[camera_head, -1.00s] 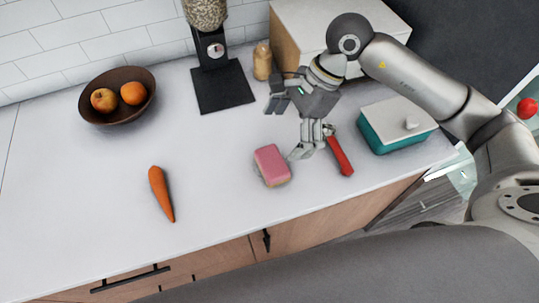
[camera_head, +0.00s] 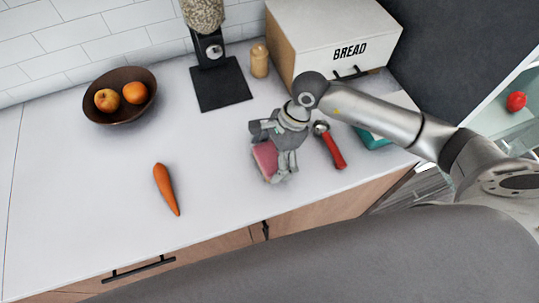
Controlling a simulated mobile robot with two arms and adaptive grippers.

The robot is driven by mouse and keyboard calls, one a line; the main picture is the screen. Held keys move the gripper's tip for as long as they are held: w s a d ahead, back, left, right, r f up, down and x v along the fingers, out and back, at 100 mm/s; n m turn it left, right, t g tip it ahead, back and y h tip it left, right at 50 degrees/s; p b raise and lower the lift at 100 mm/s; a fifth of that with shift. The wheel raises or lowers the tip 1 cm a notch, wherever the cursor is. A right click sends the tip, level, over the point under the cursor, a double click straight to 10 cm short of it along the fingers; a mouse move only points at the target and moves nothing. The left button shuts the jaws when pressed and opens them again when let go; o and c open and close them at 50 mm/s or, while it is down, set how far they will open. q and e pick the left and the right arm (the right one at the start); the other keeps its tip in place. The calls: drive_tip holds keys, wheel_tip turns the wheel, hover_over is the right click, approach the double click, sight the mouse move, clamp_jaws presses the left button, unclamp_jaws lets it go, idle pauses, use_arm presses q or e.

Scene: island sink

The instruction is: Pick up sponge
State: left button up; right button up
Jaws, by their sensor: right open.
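The pink sponge (camera_head: 265,157) lies on the white counter near its front edge, in the middle of the head view. My right gripper (camera_head: 272,160) is over the sponge and hides its upper and right parts. The gripper is open, with its fingers down around or just above the sponge; I cannot tell whether they touch it. My left gripper is not in view.
A red-handled tool (camera_head: 333,150) lies just right of the gripper. A teal box (camera_head: 371,139) is partly behind my right arm. A carrot (camera_head: 166,189), a fruit bowl (camera_head: 121,112), a grinder (camera_head: 221,85) and a bread box (camera_head: 330,45) stand clear of the sponge.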

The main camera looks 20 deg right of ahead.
drive_tip(key=shift+f, duration=0.1)
drive_tip(key=c, duration=0.7)
drive_tip(key=shift+w+r+b, duration=0.1)
drive_tip(key=shift+r+b, duration=0.45)
drive_tip(key=shift+b, duration=0.05)
drive_tip(key=shift+s+d+r+b, duration=1.15)
drive_tip(key=shift+s+d+r, duration=0.4)
drive_tip(key=shift+d+r, duration=0.35)
drive_tip(key=shift+s+d+r+b, duration=1.2)
drive_tip(key=shift+s+d+r, duration=0.4)
drive_tip(key=shift+r, duration=0.5)
drive_tip(key=shift+s+d+r+b, duration=1.15)
drive_tip(key=shift+s+d+r, duration=0.35)
drive_tip(key=shift+d+r, duration=0.45)
drive_tip(key=shift+a, duration=0.15)
